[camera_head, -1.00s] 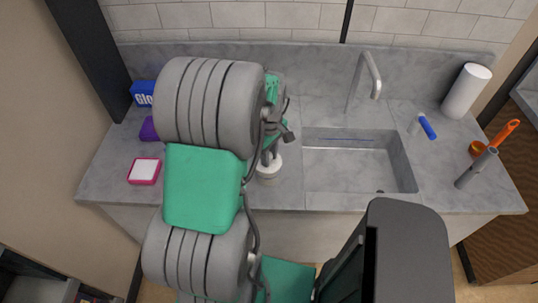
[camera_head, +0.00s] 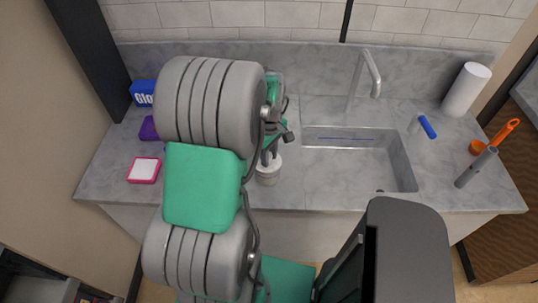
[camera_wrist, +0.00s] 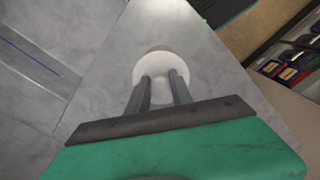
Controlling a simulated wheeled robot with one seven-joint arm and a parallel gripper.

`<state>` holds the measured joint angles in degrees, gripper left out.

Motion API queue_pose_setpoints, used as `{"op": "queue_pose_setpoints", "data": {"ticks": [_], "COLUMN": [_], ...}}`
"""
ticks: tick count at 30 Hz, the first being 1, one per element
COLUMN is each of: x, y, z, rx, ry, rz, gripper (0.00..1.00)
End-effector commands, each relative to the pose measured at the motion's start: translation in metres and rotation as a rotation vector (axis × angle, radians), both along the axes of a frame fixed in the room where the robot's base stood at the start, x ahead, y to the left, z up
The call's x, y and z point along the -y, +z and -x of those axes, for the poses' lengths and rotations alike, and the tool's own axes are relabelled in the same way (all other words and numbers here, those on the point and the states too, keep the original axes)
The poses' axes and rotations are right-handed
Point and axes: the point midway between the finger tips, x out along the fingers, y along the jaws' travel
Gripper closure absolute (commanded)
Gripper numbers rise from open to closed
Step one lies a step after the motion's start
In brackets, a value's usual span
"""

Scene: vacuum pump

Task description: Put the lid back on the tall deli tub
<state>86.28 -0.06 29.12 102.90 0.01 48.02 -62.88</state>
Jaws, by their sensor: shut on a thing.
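The tall deli tub (camera_head: 268,177) stands upright on the counter, left of the sink, directly below my gripper (camera_head: 269,158). The pale round lid (camera_wrist: 153,66) shows in the wrist view around and beyond the fingertips. My gripper (camera_wrist: 161,75) is shut on the lid, with a white part of it between the two fingers. The lid is at the tub's top in the head view; whether it is fully seated I cannot tell. In the wrist view the lid hides the tub. My arm hides part of the counter on the left.
The sink (camera_head: 359,165) and its faucet (camera_head: 366,75) are to the right. A pink-edged sponge (camera_head: 144,170), a purple item (camera_head: 149,128) and a blue box (camera_head: 143,93) sit left. A paper roll (camera_head: 466,90), blue-handled brush (camera_head: 428,127) and orange-handled tool (camera_head: 495,137) are far right.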

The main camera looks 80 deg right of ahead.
Motion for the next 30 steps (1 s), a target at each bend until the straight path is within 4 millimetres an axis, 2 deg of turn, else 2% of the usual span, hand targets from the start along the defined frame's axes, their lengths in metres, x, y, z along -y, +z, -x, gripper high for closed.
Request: {"op": "queue_pose_setpoints", "data": {"ticks": [14, 15, 23, 28, 30], "x": [0.0, 0.0, 0.0, 0.0, -0.0001], "y": [-0.0004, -0.0004, -0.0004, -0.0004, -0.0005], "z": [0.0, 0.0, 0.0, 0.0, 0.0], "rx": [0.0, 0.0, 0.0, 0.0, 0.0], "ry": [0.0, 0.0, 0.0, 0.0, 0.0], "rz": [0.0, 0.0, 0.0, 0.0, 0.0], "gripper": [1.0, 0.7, 0.49, 0.48, 0.44]}}
